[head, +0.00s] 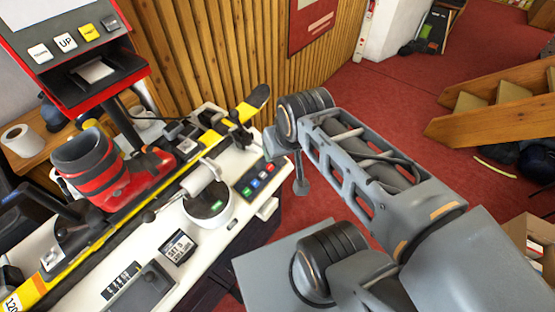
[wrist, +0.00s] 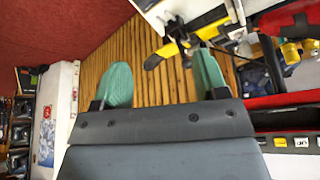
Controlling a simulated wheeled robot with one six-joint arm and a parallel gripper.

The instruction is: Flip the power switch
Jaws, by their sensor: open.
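The white bench (head: 232,232) carries a black control panel (head: 255,178) with a row of green, blue and red buttons near its right end. Which of its controls is the power switch I cannot tell. My gripper (wrist: 162,80) is open and empty, with its two teal pads apart in the wrist view. In the head view the end of my arm is above and to the right of the panel, apart from it, and the fingers are mostly hidden.
A long yellow-and-black ski (head: 150,203) lies along the bench with a red-and-black boot (head: 92,170) in it. A red machine with a screen (head: 72,55) stands behind. A slatted wooden wall (head: 215,60) is close behind the bench. Red carpet (head: 390,110) is open to the right.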

